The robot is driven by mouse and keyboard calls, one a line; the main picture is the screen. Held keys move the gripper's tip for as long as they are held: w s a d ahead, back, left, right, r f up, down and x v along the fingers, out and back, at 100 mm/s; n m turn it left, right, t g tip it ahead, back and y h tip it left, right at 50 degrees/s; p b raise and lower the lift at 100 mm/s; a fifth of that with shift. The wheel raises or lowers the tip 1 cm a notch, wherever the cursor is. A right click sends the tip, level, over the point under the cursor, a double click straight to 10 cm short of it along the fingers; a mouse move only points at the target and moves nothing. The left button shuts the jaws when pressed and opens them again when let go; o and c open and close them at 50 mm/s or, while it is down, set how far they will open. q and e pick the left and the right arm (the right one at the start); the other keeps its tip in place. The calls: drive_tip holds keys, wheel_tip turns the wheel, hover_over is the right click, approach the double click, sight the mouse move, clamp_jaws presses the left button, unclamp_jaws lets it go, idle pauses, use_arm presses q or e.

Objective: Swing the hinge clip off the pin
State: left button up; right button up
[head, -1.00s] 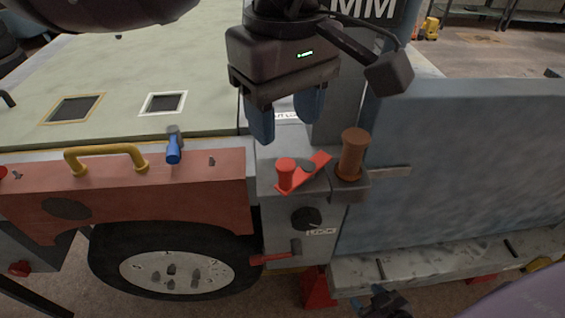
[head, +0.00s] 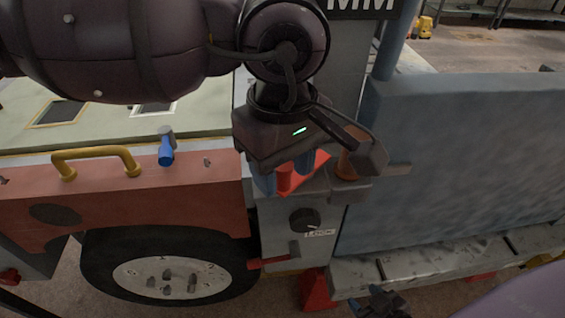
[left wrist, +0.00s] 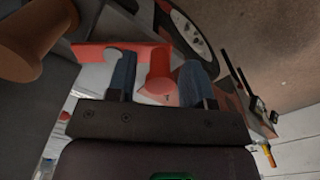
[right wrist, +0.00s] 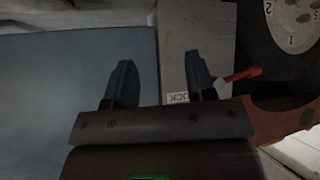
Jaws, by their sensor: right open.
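The red hinge clip (head: 317,162) lies flat on the grey block, with an upright red knob (head: 284,178) at its near end. In the left wrist view the clip (left wrist: 90,52) runs from the knob (left wrist: 160,75) towards the brown pin (left wrist: 35,35). The pin (head: 347,166) is partly hidden behind my left gripper in the head view. My left gripper (head: 285,178) is open, its blue fingers on either side of the knob with gaps showing. My right gripper (right wrist: 161,66) is open and empty, in front of the blue-grey panel and the lock label.
A round dark dial (head: 304,219) and a red-handled lever (head: 268,261) are below the clip. A blue-handled latch (head: 166,152) and yellow handle (head: 95,156) stand to the left. The large blue-grey panel (head: 460,160) closes off the right side.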

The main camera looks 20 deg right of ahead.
use_arm(q)
drive_tip(key=c, duration=0.7)
drive_tip(key=shift+s+d+r+n+p, duration=0.2)
drive_tip(key=shift+s+n+p, duration=0.15)
drive_tip(key=shift+n+p, duration=0.4)
drive_tip(key=shift+c, duration=0.2)
drive_tip(key=shift+s+d+r+n+p, duration=0.2)
drive_tip(key=shift+n+p, duration=0.25)
drive_tip(key=shift+n, duration=0.3)
drive_tip(key=n+p, duration=0.1)
drive_tip(key=s+d+n+p, duration=0.1)
drive_tip(key=n, duration=0.3)
drive_tip(key=shift+s+d+f+p, duration=0.15)
drive_tip(key=shift+d+f+p, duration=0.15)
drive_tip(key=shift+p, duration=0.1)
use_arm(e)
drive_tip(key=shift+t, duration=0.3)
drive_tip(key=r, duration=0.4)
drive_tip(key=shift+w+r, duration=0.2)
drive_tip(key=shift+r, duration=0.2)
drive_tip(key=shift+s, duration=0.1)
drive_tip(key=shift+s+d+f, duration=0.15)
drive_tip(key=shift+s, duration=0.05)
